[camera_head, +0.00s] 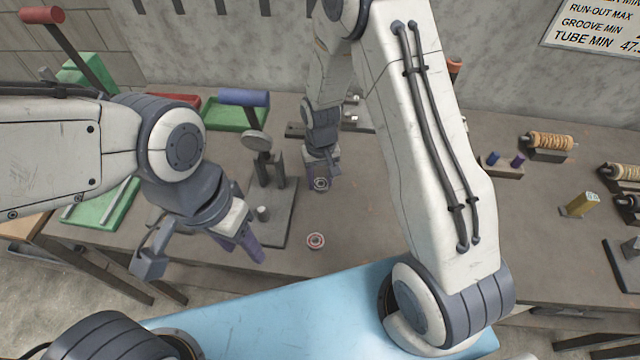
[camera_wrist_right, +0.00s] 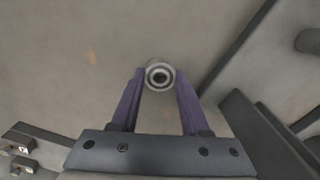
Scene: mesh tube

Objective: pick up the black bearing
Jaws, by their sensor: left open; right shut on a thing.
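The black bearing (camera_head: 320,184), a small ring with a dark centre and a pale grey rim, is in my right gripper (camera_head: 320,178). In the right wrist view the bearing (camera_wrist_right: 160,75) sits between the two purple fingertips, which touch it from both sides. Bare bench top shows around it; its height above the bench is hard to tell. A second small ring with a reddish face (camera_head: 315,240) lies on the bench, nearer the front edge and apart from both grippers. My left gripper (camera_head: 203,250) is open and empty at the bench's front left.
Green trays (camera_head: 232,113) and a red tray are at the back left. A plug block (camera_head: 497,165), ringed spools (camera_head: 548,142) and a yellow piece (camera_head: 579,205) stand right. Centre bench is mostly clear.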

